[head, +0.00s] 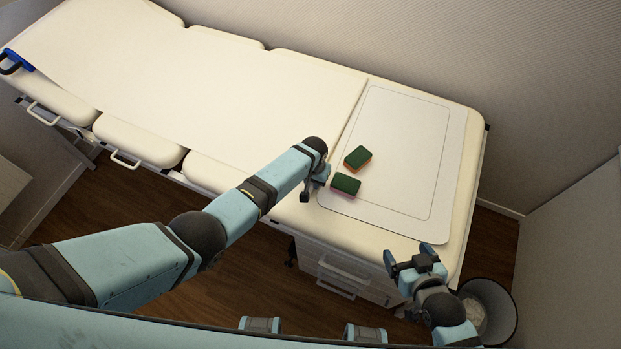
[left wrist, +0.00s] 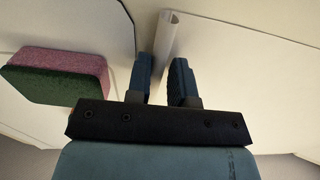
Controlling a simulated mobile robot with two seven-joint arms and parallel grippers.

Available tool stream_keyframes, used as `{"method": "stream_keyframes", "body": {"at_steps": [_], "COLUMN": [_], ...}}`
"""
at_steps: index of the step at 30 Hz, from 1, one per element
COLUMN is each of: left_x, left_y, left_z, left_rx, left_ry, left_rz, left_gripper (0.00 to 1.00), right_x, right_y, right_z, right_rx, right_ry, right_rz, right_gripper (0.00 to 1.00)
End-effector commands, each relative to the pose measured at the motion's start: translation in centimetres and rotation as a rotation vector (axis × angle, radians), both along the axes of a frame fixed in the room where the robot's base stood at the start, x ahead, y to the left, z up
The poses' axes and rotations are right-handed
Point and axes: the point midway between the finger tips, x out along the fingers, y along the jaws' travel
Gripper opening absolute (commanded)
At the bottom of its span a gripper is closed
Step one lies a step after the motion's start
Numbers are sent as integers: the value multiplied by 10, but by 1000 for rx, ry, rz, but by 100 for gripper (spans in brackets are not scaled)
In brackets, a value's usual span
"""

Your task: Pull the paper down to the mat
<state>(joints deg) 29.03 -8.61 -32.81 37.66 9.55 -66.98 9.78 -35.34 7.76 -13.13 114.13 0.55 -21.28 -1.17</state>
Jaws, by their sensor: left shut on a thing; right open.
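The paper (head: 230,90) is a wide white sheet lying over the padded bed from the upper left. Its straight right edge lies close beside the left edge of the mat (head: 452,165), a pale rectangle with a thin outline. My left gripper (head: 316,187) is at the near end of that paper edge. In the left wrist view its fingers (left wrist: 165,80) are shut on the paper's white, rolled-looking edge (left wrist: 168,36). The fingertips hide part of the edge. My right gripper (head: 408,256) is open and empty, in front of the mat's near right corner.
Two green-topped sponges lie on the mat: one with an orange underside (head: 357,157) and one with a pink underside (head: 346,184), near my left gripper. A bin (head: 492,308) stands on the floor at lower right. The mat's right half is clear.

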Motion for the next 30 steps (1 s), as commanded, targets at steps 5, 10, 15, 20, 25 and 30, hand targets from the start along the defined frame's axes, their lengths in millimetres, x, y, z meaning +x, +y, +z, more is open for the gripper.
{"method": "stream_keyframes", "body": {"at_steps": [5, 10, 15, 20, 25, 30], "left_x": [1, 1, 1, 1, 1, 1], "left_y": [-1, -1, 0, -1, 0, -1], "left_z": [1, 1, 1, 9, 40, 80], "left_rx": [-2, -2, -1, -2, -4, -4], "left_ry": [-3, -2, -1, -3, -4, -5], "left_rz": [0, 0, 0, 0, -1, -1], "left_gripper": [26, 47, 47, 47, 47, 47], "right_x": [0, -1, -1, -1, -1, -1], "right_y": [0, 0, 0, 0, -2, -4], "right_z": [0, -1, -1, 2, 10, 14], "right_rx": [0, -1, -1, -1, -5, -7], "right_ry": [1, 2, 3, 4, 2, -1], "right_rz": [0, 0, 0, 0, -2, -5], "right_gripper": [84, 84, 84, 84, 84, 84]}}
